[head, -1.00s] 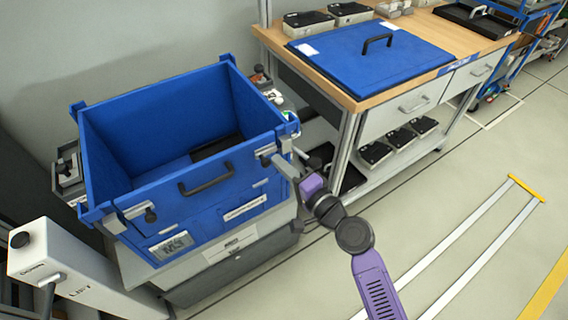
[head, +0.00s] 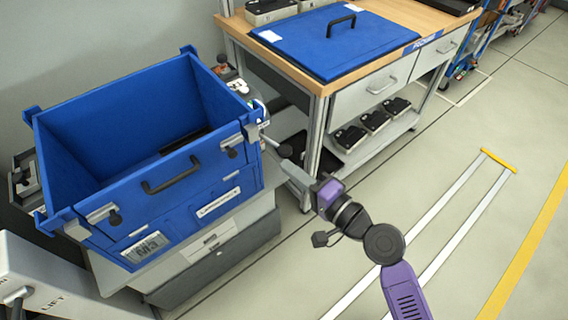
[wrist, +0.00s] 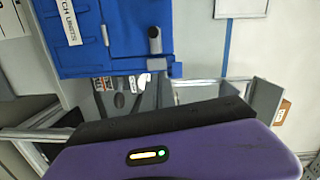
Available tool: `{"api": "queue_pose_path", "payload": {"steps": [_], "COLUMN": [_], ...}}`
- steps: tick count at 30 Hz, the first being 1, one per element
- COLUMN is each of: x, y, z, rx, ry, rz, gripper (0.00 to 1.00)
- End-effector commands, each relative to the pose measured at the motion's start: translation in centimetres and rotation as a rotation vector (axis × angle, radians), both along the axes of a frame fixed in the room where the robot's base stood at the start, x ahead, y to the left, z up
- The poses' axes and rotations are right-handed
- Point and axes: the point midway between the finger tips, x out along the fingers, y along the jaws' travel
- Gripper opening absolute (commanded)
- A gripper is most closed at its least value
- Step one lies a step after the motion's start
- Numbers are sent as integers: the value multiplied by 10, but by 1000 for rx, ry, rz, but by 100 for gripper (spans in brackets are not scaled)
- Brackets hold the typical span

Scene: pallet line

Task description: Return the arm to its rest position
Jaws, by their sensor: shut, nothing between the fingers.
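My arm rises from the lower right of the head view, with purple links and dark joints. My gripper (head: 274,146) is the slim grey end pointing up and left, just right of the blue crate's front right corner in the picture. It is shut and holds nothing. Whether it touches the crate cannot be told, but a gap shows in the picture. In the wrist view, my purple housing with a lit status strip fills the bottom, and the fingertips are hidden.
The open blue crate (head: 88,232) stands on a grey base at left; it also shows in the wrist view (wrist: 84,50). A wooden-topped bench (head: 392,14) carries a blue lid (head: 332,44). Black-topped units sit on its lower shelf. Floor at right is open, with marking lines.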

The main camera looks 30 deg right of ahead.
Motion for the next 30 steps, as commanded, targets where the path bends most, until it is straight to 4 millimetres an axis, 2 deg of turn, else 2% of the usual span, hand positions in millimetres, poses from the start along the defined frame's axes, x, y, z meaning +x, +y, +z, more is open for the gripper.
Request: {"api": "queue_pose_path", "payload": {"steps": [16,22,26,30], "x": [0,4,-19,-61], "y": [0,-24,-40,-47], "z": [0,12,13,14], "rx": [-4,-157,-360,-591], "ry": [-2,-52,-63,-60], "rz": [-1,-104,-198,-266], "gripper": [0,0,0,0]}}
